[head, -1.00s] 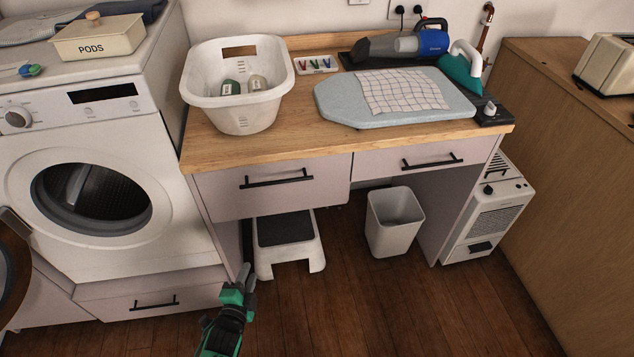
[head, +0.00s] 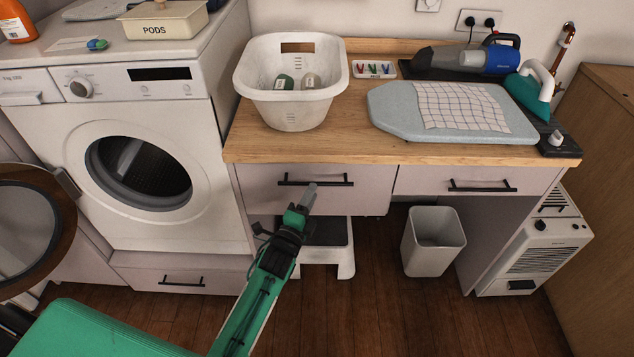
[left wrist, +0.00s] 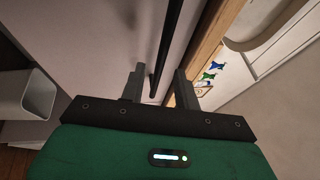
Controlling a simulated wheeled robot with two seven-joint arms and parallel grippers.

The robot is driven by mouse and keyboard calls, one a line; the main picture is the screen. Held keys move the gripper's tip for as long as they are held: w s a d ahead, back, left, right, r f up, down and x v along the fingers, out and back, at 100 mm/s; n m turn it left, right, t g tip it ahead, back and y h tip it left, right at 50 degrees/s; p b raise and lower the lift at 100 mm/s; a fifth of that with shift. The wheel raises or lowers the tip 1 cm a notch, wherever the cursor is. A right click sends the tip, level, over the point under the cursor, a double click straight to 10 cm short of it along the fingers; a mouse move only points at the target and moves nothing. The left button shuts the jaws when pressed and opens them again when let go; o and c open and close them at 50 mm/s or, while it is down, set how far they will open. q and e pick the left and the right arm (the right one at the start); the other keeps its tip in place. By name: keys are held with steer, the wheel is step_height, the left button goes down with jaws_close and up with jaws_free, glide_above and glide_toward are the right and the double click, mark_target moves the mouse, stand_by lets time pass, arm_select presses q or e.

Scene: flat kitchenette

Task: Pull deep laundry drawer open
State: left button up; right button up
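The deep drawer (head: 262,199) is the taller left front under the wooden counter, and it is closed. Its black bar handle (head: 332,183) runs level across the upper part of the front. My left gripper (head: 309,194) reaches up to the handle near its middle. In the left wrist view, the two fingers of this gripper (left wrist: 158,84) are apart. The handle (left wrist: 168,40) runs between their tips there, with gaps on either side and no grip on it. My right gripper is not in view.
A white laundry basket (head: 291,112) stands on the counter above the drawer. A step stool (head: 327,256) and a white bin (head: 433,245) stand below. The washing machine (head: 150,210) is to the left, with its round door (head: 40,185) swung open. A shallower drawer (head: 425,180) is to the right.

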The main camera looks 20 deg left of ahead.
arm_select(q)
steer(key=shift+x, duration=2.25)
jaws_close()
